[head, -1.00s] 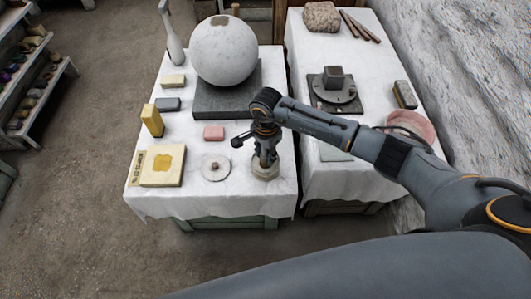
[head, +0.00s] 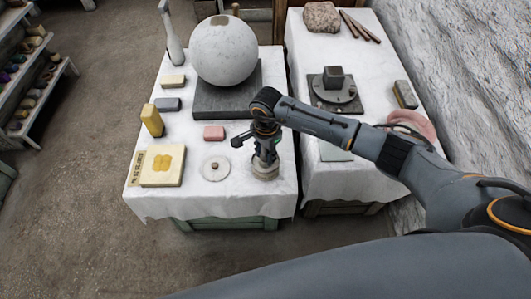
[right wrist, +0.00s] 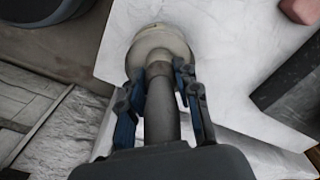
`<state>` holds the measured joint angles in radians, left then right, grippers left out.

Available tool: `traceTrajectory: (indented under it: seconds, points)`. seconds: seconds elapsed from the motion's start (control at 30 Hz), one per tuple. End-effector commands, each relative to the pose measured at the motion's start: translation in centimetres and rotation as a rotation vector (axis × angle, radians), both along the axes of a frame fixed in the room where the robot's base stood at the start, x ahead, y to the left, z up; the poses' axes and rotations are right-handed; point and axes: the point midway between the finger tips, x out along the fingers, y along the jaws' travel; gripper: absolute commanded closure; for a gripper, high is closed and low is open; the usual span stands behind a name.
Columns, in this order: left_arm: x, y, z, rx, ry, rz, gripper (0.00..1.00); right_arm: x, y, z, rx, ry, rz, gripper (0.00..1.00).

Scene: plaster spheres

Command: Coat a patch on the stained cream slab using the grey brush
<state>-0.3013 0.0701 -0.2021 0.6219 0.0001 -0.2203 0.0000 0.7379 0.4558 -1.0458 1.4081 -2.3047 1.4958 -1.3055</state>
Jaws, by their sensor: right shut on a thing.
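The cream slab (head: 150,178) lies at the near left of the white-clothed table in the head view. It bears a yellow stain (head: 163,160) with rounded lobes. My right gripper (head: 265,152) points down near the table's near right corner. In the right wrist view the gripper (right wrist: 158,78) is shut on the grey handle of the brush (right wrist: 162,110). The brush's lower end meets a round cream pot (right wrist: 158,42), which also shows under the gripper in the head view (head: 265,173). The bristles are hidden. My left gripper is not in view.
A white disc with a knob (head: 215,169) lies between slab and pot. A pink block (head: 214,133), a yellow block (head: 152,120) and a large plaster sphere (head: 224,50) on a dark base (head: 225,104) stand behind. A second table holds a turntable (head: 335,92).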

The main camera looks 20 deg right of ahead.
Motion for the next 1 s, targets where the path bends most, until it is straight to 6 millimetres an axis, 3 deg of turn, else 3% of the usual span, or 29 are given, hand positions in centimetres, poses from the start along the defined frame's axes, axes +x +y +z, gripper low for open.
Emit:
traceTrajectory:
  seconds: [0.27, 0.57, 1.0]
  points:
    - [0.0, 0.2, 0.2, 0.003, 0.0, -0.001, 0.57, -0.2, 0.0, 0.1, -0.002, 0.005, 0.001, 0.99]
    - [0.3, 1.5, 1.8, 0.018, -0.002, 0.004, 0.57, -0.1, 0.0, 2.7, -0.001, 0.002, 0.0, 0.99]
    - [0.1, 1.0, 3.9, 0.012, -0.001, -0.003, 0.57, 0.0, 0.0, 6.2, -0.001, 0.001, 0.001, 0.99]
